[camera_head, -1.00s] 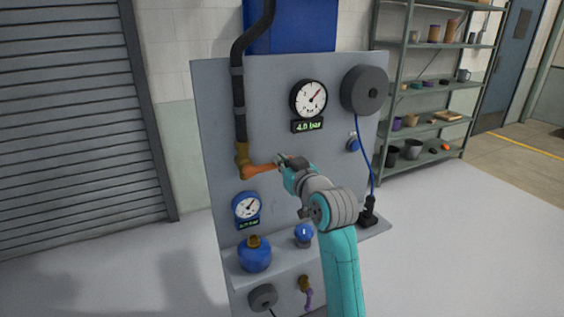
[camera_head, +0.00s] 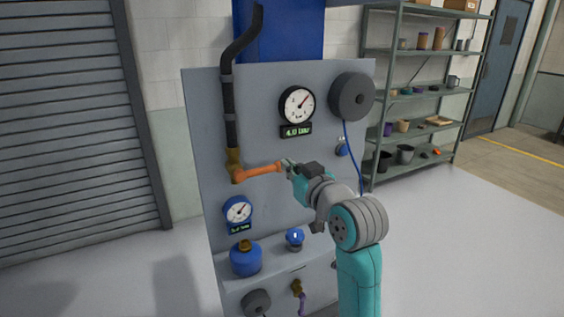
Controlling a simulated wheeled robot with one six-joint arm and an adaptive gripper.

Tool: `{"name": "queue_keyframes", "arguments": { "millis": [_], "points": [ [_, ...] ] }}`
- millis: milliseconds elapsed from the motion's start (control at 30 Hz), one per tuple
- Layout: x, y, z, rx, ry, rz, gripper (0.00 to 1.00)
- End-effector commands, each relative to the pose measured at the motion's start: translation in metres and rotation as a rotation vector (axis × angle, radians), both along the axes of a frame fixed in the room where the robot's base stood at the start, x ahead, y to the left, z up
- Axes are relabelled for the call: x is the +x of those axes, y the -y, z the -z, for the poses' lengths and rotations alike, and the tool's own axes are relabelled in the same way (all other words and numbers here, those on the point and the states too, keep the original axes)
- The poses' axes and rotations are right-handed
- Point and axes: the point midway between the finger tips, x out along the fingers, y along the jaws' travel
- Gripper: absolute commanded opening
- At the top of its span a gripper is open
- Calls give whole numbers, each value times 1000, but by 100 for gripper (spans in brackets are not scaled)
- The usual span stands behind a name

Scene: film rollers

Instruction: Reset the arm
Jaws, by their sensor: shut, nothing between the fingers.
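My gripper (camera_head: 285,164) is at the end of my teal and grey arm, in front of the grey panel (camera_head: 295,210). Its fingers are small in this view and look closed with nothing held. The orange lever (camera_head: 262,170) on the brass valve (camera_head: 235,165) points right, its free end close beside my fingertips. I cannot tell whether they touch. The valve sits at the bottom of the black pipe (camera_head: 230,110). My arm hides the lower right part of the panel.
A white gauge (camera_head: 297,104) and a dark reel (camera_head: 352,97) with a blue hose are above my arm. A blue gauge (camera_head: 238,209), blue canister (camera_head: 246,258) and blue knob (camera_head: 294,238) are lower left. Shelves (camera_head: 425,120) stand behind right. Floor at right is clear.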

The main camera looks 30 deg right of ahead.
Motion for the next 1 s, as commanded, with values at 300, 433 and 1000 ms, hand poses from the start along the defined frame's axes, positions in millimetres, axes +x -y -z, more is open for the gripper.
{"name": "queue_keyframes", "arguments": {
  "millis": [300, 433, 1000],
  "points": [
    [-9, 0, 0, 0, -1, 0, 0],
    [-9, 0, 0, 0, -1, 0, 0],
    [-25, -12, 72, 43, -28, 11, 0]
  ]
}}
